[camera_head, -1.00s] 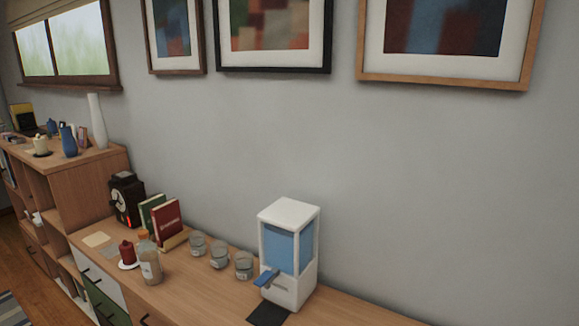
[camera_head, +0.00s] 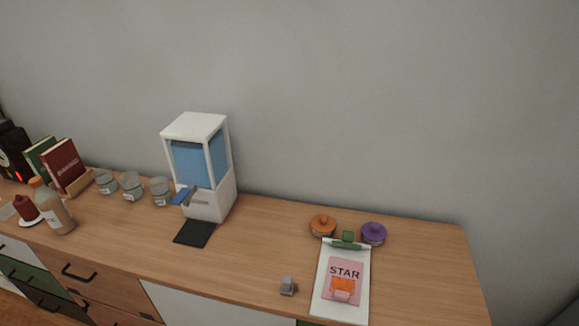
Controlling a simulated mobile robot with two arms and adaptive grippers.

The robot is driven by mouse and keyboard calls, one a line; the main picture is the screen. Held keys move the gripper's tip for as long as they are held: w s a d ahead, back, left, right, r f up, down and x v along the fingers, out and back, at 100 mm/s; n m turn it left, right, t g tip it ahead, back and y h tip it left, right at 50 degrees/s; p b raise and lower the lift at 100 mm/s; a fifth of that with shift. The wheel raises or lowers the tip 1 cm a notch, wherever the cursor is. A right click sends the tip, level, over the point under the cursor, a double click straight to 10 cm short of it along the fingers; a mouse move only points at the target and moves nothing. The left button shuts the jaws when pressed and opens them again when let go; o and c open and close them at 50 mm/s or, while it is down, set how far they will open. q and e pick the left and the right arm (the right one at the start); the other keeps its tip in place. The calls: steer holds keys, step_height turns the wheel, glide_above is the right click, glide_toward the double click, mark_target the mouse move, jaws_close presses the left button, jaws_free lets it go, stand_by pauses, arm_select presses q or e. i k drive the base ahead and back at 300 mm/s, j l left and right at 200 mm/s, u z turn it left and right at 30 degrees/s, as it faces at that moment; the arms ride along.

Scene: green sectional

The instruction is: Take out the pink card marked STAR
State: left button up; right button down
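The pink card marked STAR (camera_head: 345,272) lies on a white clipboard (camera_head: 325,295) on the wooden cabinet top, at the lower right of the head view. A green clip (camera_head: 347,240) sits at the clipboard's upper edge, just above the card. An orange and pale pink shape (camera_head: 343,289) shows on the card's lower half; I cannot tell whether it is printed or a separate object. Neither of my grippers is in view.
An orange-lidded jar (camera_head: 323,224) and a purple-lidded jar (camera_head: 373,233) stand behind the clipboard. A small grey object (camera_head: 288,286) is left of it. A white and blue dispenser (camera_head: 205,165), a black mat (camera_head: 195,233) and glass jars (camera_head: 131,186) are farther left.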

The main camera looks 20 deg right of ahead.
mark_target(343, 279)
steer(key=k+z, duration=0.1)
steer(key=z, duration=0.9)
